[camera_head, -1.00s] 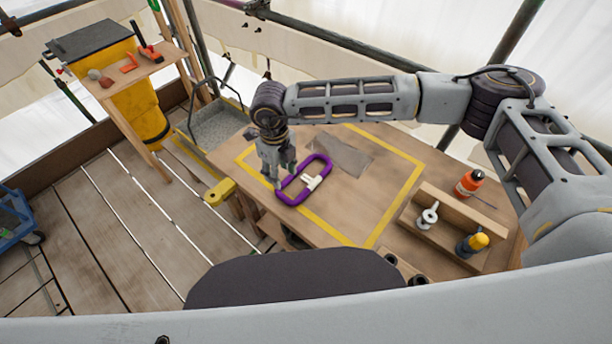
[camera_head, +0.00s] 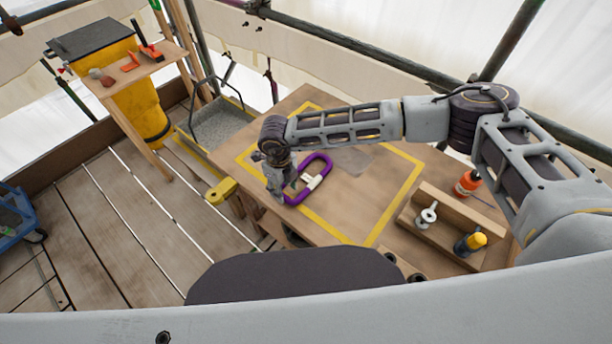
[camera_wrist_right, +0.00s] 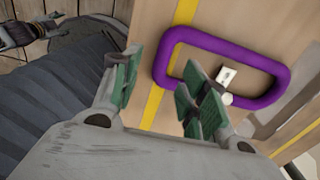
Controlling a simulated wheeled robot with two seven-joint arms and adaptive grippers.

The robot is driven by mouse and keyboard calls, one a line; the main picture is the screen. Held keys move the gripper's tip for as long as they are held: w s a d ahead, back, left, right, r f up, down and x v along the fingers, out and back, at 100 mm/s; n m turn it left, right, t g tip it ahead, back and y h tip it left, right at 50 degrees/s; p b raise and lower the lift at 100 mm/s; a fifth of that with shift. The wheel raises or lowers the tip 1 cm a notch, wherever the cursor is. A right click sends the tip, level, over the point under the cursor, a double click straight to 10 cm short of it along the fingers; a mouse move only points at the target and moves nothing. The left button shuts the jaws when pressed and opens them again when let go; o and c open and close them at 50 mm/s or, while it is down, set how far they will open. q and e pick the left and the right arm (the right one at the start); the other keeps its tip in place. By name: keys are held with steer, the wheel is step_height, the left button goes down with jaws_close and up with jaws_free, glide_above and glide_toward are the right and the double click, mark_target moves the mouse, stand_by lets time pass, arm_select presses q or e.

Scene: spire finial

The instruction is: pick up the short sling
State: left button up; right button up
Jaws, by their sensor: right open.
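The short sling is a purple closed loop (camera_head: 322,179) with a white tag (camera_head: 313,181). My right gripper (camera_head: 280,193) is at the loop's left side, above the table. In the right wrist view the purple sling (camera_wrist_right: 222,38) is just beyond the fingers. The green-padded fingers of the right gripper (camera_wrist_right: 160,92) are spread apart and hold nothing. One finger overlaps the loop's near side in that view; I cannot tell whether it touches.
A flat grey piece (camera_head: 350,160) lies beyond the sling. A yellow bin (camera_head: 140,100) stands far left.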

mark_target(285, 196)
steer(key=shift+f, duration=0.35)
steer(key=shift+w+f+p, duration=0.1)
steer(key=shift+f+p, duration=0.25)
steer(key=shift+f, duration=0.35)
steer(key=shift+w+f, duration=0.1)
steer(key=shift+f, duration=1.55)
arm_select(q)
steer(key=shift+s+d+r, duration=0.15)
steer(key=shift+d+r, duration=0.05)
steer(key=shift+r, duration=0.4)
steer(key=shift+a, duration=0.35)
arm_select(e)
jaws_close()
